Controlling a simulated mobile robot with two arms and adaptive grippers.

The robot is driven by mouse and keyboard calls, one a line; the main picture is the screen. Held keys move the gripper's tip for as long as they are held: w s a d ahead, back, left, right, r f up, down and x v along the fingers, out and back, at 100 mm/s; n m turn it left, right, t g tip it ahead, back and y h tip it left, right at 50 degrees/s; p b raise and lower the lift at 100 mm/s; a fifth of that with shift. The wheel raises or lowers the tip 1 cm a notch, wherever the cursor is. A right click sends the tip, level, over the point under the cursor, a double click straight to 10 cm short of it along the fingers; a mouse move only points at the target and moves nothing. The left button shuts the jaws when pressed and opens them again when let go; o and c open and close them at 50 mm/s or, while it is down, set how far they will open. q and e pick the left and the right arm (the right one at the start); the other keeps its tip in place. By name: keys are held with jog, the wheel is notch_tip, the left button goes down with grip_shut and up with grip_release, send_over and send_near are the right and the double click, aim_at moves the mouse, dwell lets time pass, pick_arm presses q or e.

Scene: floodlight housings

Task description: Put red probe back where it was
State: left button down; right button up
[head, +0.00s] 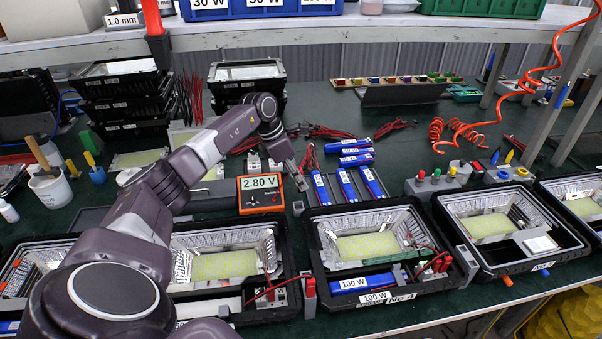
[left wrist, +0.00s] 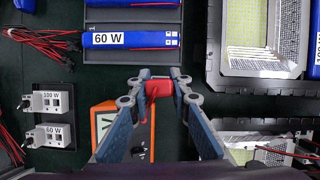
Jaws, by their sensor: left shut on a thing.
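My left gripper (left wrist: 160,82) is shut on a red piece, which I take to be the red probe (left wrist: 152,90); only a short red part shows between the fingertips in the left wrist view. In the head view the left gripper (head: 299,184) points down just right of the orange multimeter (head: 260,194), which reads 2.80 V. The multimeter also shows in the left wrist view (left wrist: 104,108), partly behind a finger. I cannot make out the probe in the head view. My right gripper is not in view.
A rack of blue 60 W drivers (left wrist: 130,39) lies just beyond the gripper. Connector blocks marked 100 W (left wrist: 50,102) and 60 W (left wrist: 48,135) are to its left. An open floodlight housing (head: 372,243) with a 100 W driver stands in front. Red wires lie around.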

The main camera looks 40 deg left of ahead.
aim_at(302, 205)
pick_arm(q)
jog(key=shift+a+f+m, duration=0.1)
jog(key=shift+f+m, duration=0.15)
jog(key=shift+m, duration=0.25)
jog(key=shift+f+b, duration=2.2)
jog(key=shift+f, duration=1.15)
jog(key=shift+s+f, duration=0.1)
jog(key=shift+f, duration=0.15)
